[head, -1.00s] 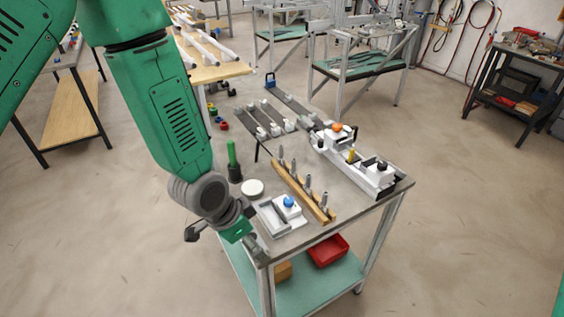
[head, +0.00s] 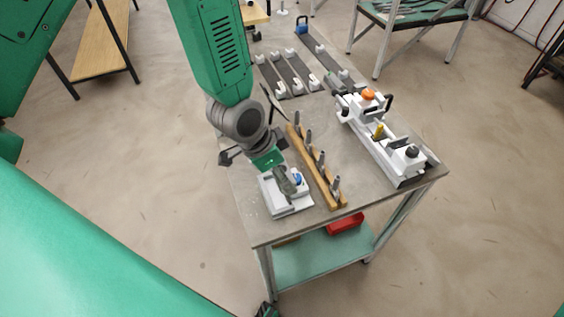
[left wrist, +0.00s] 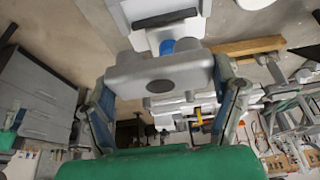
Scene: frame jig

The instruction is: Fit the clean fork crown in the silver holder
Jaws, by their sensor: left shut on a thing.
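My left gripper (head: 284,180) is low over a pale fixture with a blue knob (head: 275,200) at the table's front left corner. In the left wrist view its two fingers (left wrist: 165,80) are shut on a grey fork crown (left wrist: 135,78) with a dark round spot on its face. The fixture's blue knob (left wrist: 168,46) shows just behind the crown there. I cannot tell whether the crown touches the fixture. A longer pale fixture with an orange knob (head: 369,94) stands at the right. Which holder is the silver one is unclear.
A wooden rail with several upright grey pins (head: 325,187) runs close to the right of the blue-knob fixture. Dark strips with white blocks (head: 285,75) lie farther back. A red bin (head: 345,223) sits on the lower shelf. Bare tabletop (head: 370,185) lies between rail and long fixture.

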